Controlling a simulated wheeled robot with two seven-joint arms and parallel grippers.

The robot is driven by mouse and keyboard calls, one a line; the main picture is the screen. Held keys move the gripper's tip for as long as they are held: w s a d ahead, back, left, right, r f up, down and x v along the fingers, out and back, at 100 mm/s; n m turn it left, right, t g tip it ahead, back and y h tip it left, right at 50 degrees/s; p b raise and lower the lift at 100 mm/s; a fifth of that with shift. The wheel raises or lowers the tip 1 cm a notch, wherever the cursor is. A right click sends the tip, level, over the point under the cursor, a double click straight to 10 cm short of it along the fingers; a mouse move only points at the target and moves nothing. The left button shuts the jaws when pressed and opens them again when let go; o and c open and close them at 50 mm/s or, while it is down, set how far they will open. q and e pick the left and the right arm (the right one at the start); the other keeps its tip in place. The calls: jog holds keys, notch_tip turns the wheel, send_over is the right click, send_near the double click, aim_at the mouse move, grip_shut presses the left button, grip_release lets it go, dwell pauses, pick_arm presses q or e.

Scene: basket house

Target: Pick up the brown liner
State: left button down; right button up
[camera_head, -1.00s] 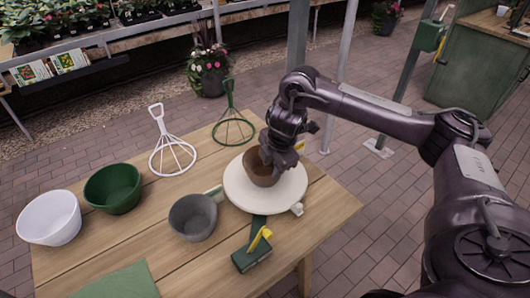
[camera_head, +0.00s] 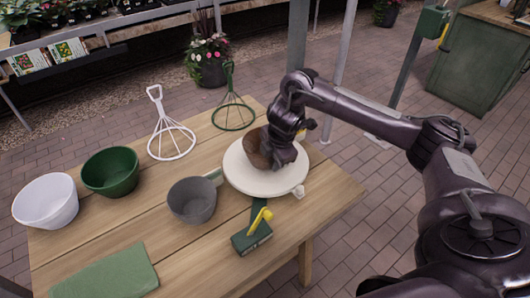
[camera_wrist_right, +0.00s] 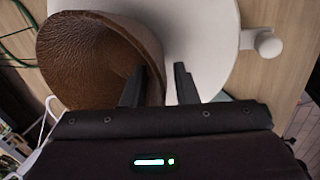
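The brown liner (camera_head: 256,147) is a bowl-shaped piece over the round white turntable (camera_head: 234,177). It is tilted, and its near right side is hidden behind my right gripper (camera_head: 277,163). In the right wrist view the liner (camera_wrist_right: 85,60) opens toward the camera at the left. One finger of the right gripper (camera_wrist_right: 161,66) is inside its rim and the other is outside. A pale gap shows between the outer finger and the liner wall, so the fingers look open around the wall. My left gripper is not in view.
A grey pot (camera_head: 191,201), green bowl (camera_head: 110,172) and white bowl (camera_head: 46,202) stand left on the wooden table (camera_head: 140,232). White (camera_head: 171,139) and green (camera_head: 233,114) wire frames stand behind. A green block with a yellow handle (camera_head: 252,236) and a green cloth (camera_head: 108,275) lie in front.

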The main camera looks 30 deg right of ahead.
jog(key=c, duration=0.5)
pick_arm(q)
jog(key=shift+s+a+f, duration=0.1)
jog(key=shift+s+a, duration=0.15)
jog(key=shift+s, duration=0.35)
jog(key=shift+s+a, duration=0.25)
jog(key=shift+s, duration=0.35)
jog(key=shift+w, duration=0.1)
